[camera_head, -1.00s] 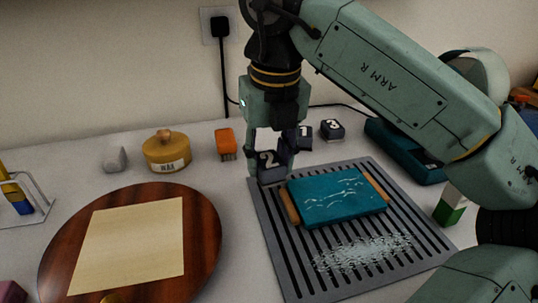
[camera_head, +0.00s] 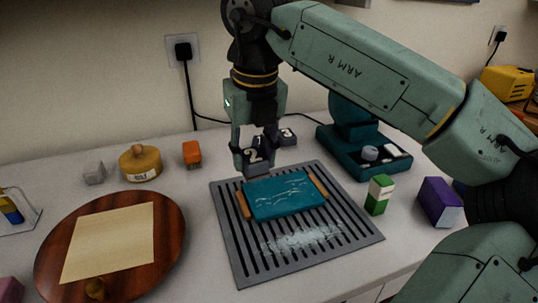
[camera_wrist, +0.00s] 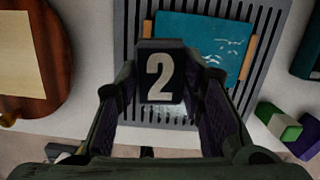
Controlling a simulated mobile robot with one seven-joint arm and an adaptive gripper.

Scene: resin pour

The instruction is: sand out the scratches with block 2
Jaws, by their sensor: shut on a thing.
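My gripper (camera_head: 256,160) is shut on block 2 (camera_head: 254,157), a dark block with a white 2, which faces up in the wrist view (camera_wrist: 160,78). The teal panel (camera_head: 285,196) has white scratch lines on top and wooden strips at its left and right ends. It lies on a grey slotted mat (camera_head: 228,238), and also shows in the wrist view (camera_wrist: 205,28). In the head view the block is by the panel's far left edge. I cannot tell whether they touch. Block 1 (camera_head: 270,141) is partly hidden behind my gripper; block 3 (camera_head: 288,136) stands beside it.
White marks (camera_head: 300,241) cover the mat's near part. A round wooden board (camera_head: 172,222) with a tan sheet (camera_head: 110,242) lies left. A wax pot (camera_head: 140,163) and orange brush (camera_head: 192,153) stand behind.

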